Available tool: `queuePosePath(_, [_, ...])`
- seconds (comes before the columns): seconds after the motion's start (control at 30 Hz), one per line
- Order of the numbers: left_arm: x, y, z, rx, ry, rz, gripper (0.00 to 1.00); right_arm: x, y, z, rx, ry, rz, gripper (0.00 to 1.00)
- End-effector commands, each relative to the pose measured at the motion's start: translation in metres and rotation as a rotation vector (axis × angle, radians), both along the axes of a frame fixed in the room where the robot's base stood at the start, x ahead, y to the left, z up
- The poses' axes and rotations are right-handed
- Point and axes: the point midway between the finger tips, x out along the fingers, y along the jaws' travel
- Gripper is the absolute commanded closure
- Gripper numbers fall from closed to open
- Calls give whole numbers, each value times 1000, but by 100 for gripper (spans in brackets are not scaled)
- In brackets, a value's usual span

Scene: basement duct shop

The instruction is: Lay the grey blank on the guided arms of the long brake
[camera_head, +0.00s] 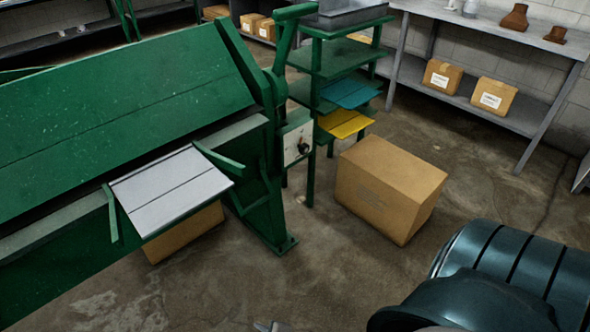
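The grey blank (172,190) is a flat light-grey sheet with a dark line across it. It lies on the front of the green long brake (120,100), tilted in the picture, with its near edge sticking out over the floor. A green guided arm (112,214) shows along its left side and another (218,158) at its upper right. No gripper is touching the blank. My dark teal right arm fills the lower right corner, and its gripper cannot be made out. My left gripper is not in view. A small grey part at the bottom edge is too cut off to identify.
A cardboard box (388,190) stands on the floor right of the brake; another (185,232) is partly hidden under the blank. A green rack holds a blue sheet (350,93) and a yellow sheet (344,123). A grey shelf bench (490,105) lines the wall. The floor in front is clear.

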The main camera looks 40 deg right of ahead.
Motion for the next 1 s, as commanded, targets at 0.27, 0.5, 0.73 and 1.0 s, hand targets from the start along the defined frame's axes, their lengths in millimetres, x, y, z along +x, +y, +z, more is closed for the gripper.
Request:
queuePosePath(0.27, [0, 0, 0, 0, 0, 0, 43, -120, -13, -117, 309, 301, -332, 74])
queuePosePath(0.5, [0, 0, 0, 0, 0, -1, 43, -146, -16, -135, 369, 354, -418, 74])
queuePosePath(0.73, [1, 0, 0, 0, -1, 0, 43, -145, -16, -135, 367, 353, -414, 74])
queuePosePath(1.0, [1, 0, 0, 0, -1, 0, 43, -145, -16, -135, 365, 352, -413, 74])
